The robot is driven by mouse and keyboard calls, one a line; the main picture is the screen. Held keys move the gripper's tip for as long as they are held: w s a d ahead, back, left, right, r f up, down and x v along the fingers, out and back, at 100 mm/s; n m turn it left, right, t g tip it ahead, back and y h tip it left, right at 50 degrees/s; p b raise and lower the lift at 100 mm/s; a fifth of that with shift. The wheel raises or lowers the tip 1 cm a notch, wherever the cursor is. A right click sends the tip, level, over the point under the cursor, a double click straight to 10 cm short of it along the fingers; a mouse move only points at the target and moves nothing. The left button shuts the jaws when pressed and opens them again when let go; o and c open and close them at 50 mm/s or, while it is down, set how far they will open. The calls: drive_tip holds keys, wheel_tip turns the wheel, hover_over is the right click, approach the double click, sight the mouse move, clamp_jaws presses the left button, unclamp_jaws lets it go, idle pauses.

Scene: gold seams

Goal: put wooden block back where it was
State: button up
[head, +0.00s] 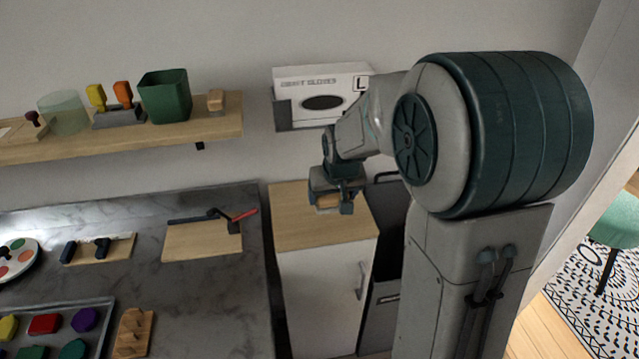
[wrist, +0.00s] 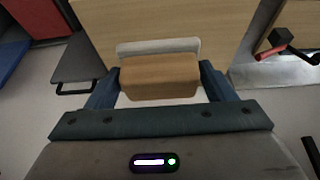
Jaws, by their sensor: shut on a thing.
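The wooden block (wrist: 160,77) is tan and sits between the two dark blue fingers of my gripper (wrist: 160,84) in the wrist view. A pale strip shows along its far side. In the head view my gripper (head: 331,199) is shut on the block (head: 326,203) over the wooden top of a white cabinet (head: 345,232). I cannot tell whether the block touches that top. Another small tan block (head: 216,103) stands at the right end of the wall shelf (head: 222,126).
A green bin (head: 165,95), a glass cup (head: 64,112) and a yellow and orange handled set (head: 118,117) share the shelf. A glove box (head: 322,92) hangs on the wall near my arm. The marble counter (head: 190,290) holds boards and a tray (head: 100,312).

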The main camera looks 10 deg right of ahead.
drive_tip(key=w+f, duration=0.1)
drive_tip(key=w, duration=0.2)
drive_tip(key=w+f+p, duration=0.1)
drive_tip(key=w+f, duration=0.1)
drive_tip(key=w, duration=0.2)
drive_tip(key=w+f+p, duration=0.1)
drive_tip(key=w+f, duration=0.1)
drive_tip(key=w, duration=0.1)
drive_tip(key=shift+w+d+f, duration=0.15)
drive_tip(key=shift+w, duration=0.05)
drive_tip(key=w+f, duration=0.2)
drive_tip(key=shift+w+p, duration=0.35)
drive_tip(key=shift+w, duration=0.05)
drive_tip(key=shift+w+f, duration=0.2)
drive_tip(key=shift+f, duration=0.05)
drive_tip(key=shift+f, duration=0.1)
drive_tip(key=shift+f, duration=0.15)
drive_tip(key=o, duration=1)
